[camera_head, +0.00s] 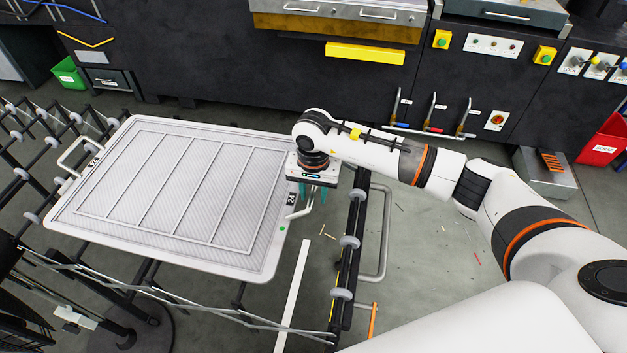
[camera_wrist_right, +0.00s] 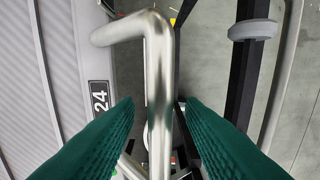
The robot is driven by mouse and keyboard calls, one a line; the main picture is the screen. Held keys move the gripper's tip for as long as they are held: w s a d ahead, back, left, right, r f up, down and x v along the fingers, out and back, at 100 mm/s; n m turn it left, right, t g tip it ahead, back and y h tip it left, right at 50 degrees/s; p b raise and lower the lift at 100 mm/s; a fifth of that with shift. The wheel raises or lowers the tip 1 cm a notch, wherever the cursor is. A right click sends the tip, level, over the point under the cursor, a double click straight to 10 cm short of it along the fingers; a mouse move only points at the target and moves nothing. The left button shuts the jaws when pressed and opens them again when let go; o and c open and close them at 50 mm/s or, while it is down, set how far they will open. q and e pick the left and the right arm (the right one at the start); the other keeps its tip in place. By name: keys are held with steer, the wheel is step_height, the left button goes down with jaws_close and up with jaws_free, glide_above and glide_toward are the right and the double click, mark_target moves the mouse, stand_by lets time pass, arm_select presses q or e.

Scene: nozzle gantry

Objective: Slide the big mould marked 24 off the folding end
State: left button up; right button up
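The big mould (camera_head: 225,259) is a pale rectangular tray with a ribbed panel, lying on a roller frame. A black label 24 (camera_head: 291,198) is on its right edge; the label also shows in the right wrist view (camera_wrist_right: 100,96). A bent metal handle (camera_wrist_right: 160,90) sticks out from that edge. My right gripper (camera_head: 313,192) is over this handle. In the right wrist view its green fingers (camera_wrist_right: 160,105) stand on both sides of the bar, with gaps. It is open. My left gripper is not in view.
A dark bar with grey rollers (camera_head: 350,242) stands right of the mould, with a gap between. A second handle (camera_head: 72,153) is on the mould's left edge. Dark machinery (camera_head: 210,60) lines the back. A red bin (camera_head: 603,140) is at far right.

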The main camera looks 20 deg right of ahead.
jaws_close()
stand_by(1.5)
